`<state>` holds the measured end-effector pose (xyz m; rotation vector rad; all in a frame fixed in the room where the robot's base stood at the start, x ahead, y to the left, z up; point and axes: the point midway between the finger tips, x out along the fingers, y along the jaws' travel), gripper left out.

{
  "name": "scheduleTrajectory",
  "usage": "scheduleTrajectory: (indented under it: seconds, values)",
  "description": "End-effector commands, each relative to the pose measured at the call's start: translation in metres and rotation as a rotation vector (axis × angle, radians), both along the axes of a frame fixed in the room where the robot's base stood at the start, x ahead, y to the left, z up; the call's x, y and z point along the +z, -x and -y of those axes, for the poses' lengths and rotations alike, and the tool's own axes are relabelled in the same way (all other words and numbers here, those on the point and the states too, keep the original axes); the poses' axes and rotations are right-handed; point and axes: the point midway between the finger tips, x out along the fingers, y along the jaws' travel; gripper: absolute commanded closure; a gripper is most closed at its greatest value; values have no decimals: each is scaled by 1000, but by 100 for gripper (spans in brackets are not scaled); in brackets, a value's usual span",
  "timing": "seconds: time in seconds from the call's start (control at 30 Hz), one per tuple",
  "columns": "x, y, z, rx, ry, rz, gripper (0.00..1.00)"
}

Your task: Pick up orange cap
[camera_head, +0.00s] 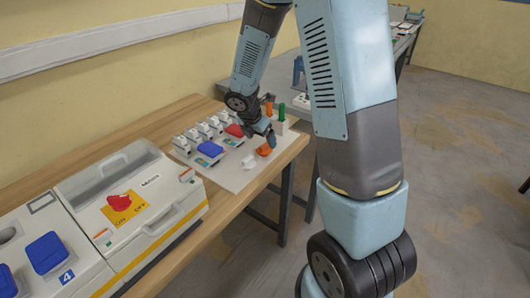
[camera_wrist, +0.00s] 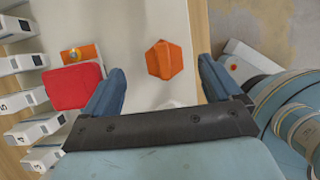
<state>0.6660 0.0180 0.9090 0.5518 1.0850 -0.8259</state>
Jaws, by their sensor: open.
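The orange cap (camera_wrist: 165,60) lies on a pale board in the wrist view, ahead of and between the two blue fingers. In the head view the orange cap (camera_head: 264,150) sits near the board's right edge, close below my gripper (camera_head: 268,137). My gripper also shows in the wrist view (camera_wrist: 160,85), with its fingers spread wide. Nothing is between the fingertips but the view of the cap. The cap appears apart from both fingers.
A red cap (camera_wrist: 75,86) lies left of my gripper, beside a row of white numbered socket boxes (camera_wrist: 25,62). A blue cap (camera_head: 210,148) and a white piece (camera_head: 249,162) are nearby. Green and orange cylinders (camera_head: 281,112) stand behind. A large white case (camera_head: 130,200) fills the table's front.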

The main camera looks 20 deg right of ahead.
Motion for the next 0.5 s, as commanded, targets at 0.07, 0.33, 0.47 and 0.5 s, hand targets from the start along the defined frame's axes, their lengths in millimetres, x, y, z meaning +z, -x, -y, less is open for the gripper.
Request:
scheduleTrajectory:
  seconds: [0.07,0.33,0.47,0.5]
  values:
    - [-11,0,4,-1,1,-4,9]
    - [-39,-6,14,-1,0,-2,9]
    - [-43,-7,16,-1,0,-1,9]
    - [-43,-7,16,-1,-1,0,9]
